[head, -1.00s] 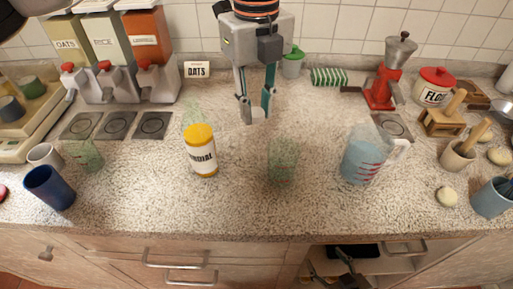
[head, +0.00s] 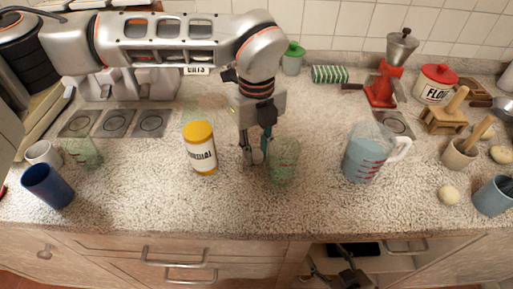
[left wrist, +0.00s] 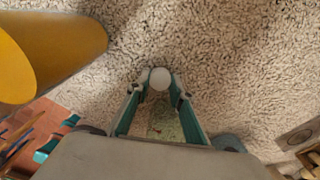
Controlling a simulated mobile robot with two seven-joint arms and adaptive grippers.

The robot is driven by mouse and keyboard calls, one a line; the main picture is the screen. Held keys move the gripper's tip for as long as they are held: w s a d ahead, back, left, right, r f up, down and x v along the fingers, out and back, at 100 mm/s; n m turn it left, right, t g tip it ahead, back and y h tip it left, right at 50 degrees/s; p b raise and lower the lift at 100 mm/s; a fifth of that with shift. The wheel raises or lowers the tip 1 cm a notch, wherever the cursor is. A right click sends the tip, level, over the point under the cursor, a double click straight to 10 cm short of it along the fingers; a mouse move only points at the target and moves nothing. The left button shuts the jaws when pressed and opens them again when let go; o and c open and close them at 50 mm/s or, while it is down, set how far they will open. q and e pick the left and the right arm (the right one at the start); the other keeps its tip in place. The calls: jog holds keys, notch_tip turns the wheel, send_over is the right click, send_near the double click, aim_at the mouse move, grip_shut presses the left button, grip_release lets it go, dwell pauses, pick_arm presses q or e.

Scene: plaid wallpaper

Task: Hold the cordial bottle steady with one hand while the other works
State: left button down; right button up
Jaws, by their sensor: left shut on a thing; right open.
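My right gripper (head: 331,263) is open, low before the cabinet front, partly cut off by the bottom edge.
A measuring jug (head: 362,158) with blue liquid stands to the right. A blue cup (head: 48,187) and another green glass (head: 83,153) stand at the left. A red grinder (head: 383,88) is behind the jug. The front middle of the counter is clear.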

aim_at(256, 154)
pick_arm(q)
jog(key=shift+r, duration=0.1)
jog(key=c, duration=1.8)
grip_release()
jog(key=shift+o, duration=0.2)
notch_tip(256, 154, up, 12)
